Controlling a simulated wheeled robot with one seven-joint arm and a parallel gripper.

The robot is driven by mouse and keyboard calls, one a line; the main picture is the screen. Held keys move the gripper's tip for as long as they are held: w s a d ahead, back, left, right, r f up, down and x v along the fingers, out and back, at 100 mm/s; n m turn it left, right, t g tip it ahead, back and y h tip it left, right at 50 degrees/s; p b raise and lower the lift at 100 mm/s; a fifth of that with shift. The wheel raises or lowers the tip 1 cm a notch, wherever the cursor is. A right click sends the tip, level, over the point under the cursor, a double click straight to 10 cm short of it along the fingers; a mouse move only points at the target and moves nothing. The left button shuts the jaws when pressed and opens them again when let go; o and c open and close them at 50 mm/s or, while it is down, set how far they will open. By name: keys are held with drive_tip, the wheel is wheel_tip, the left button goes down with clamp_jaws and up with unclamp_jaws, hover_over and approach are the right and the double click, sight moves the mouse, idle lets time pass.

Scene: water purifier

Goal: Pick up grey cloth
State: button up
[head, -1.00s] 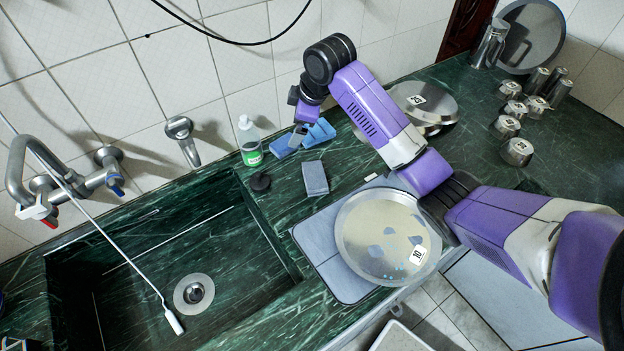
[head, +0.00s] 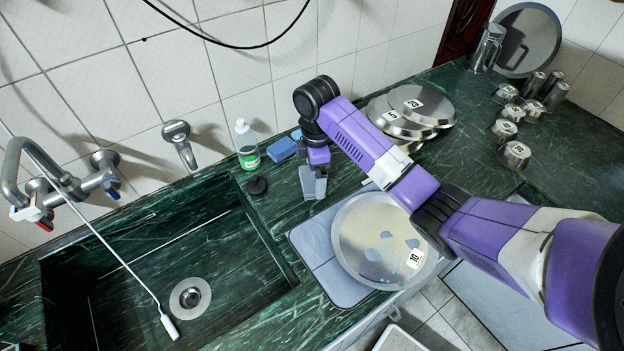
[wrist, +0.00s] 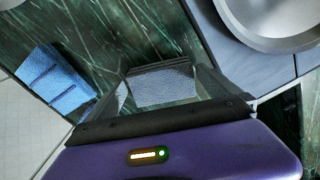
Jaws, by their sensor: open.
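The grey cloth (head: 306,183) is a small folded block on the green counter, left of the plate and mat. My gripper (head: 320,186) points down at it and hides its right part in the head view. In the wrist view the grey cloth (wrist: 163,86) shows between the two spread fingers of my gripper (wrist: 163,94). The gripper is open and holds nothing. I cannot tell whether the fingers touch the cloth or the counter.
A metal plate (head: 372,245) rests on a grey-blue mat (head: 318,242) to the right. Stacked lids (head: 410,110) lie behind. The sink (head: 235,275) opens at left.

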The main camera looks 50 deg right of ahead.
drive_tip(key=shift+f, duration=0.55)
drive_tip(key=c, duration=1.2)
drive_tip(key=shift+c, duration=0.2)
drive_tip(key=shift+r, duration=0.15)
wheel_tip(320, 180, up, 20)
drive_tip(key=p, duration=0.5)
